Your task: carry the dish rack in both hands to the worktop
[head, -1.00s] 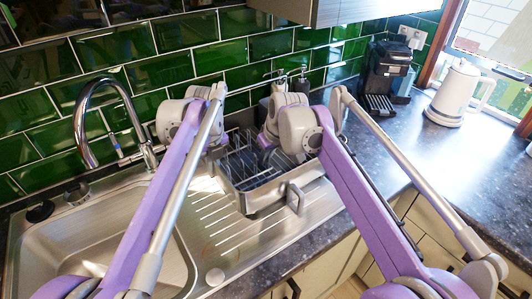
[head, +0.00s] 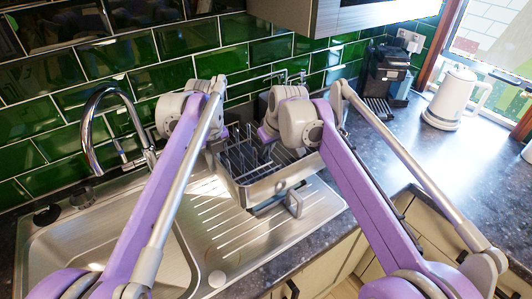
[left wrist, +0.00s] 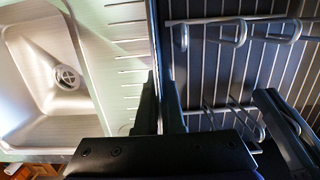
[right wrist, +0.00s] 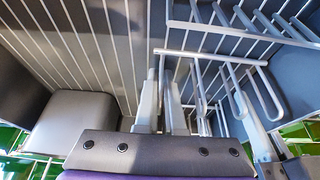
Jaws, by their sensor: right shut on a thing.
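The dish rack (head: 285,184), a metal tray with wire dividers, is over the ribbed drainer, its front wall a little above the surface. My left gripper (left wrist: 160,112) is closed on the rack's side wall, with one finger on each side. In the head view, my arm hides its fingertips. My right gripper (right wrist: 163,110) is shut on the rack's opposite wall, beside the wire dividers (right wrist: 215,60). Its fingertips are hidden in the head view. The dark speckled worktop (head: 430,160) extends to the right of the sink.
The steel sink (head: 90,240) and curved tap (head: 90,125) are at the left. A black coffee machine (head: 385,75) and a white kettle (head: 452,97) stand on the back of the worktop. The worktop's front is clear. A wall cupboard (head: 320,15) hangs above.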

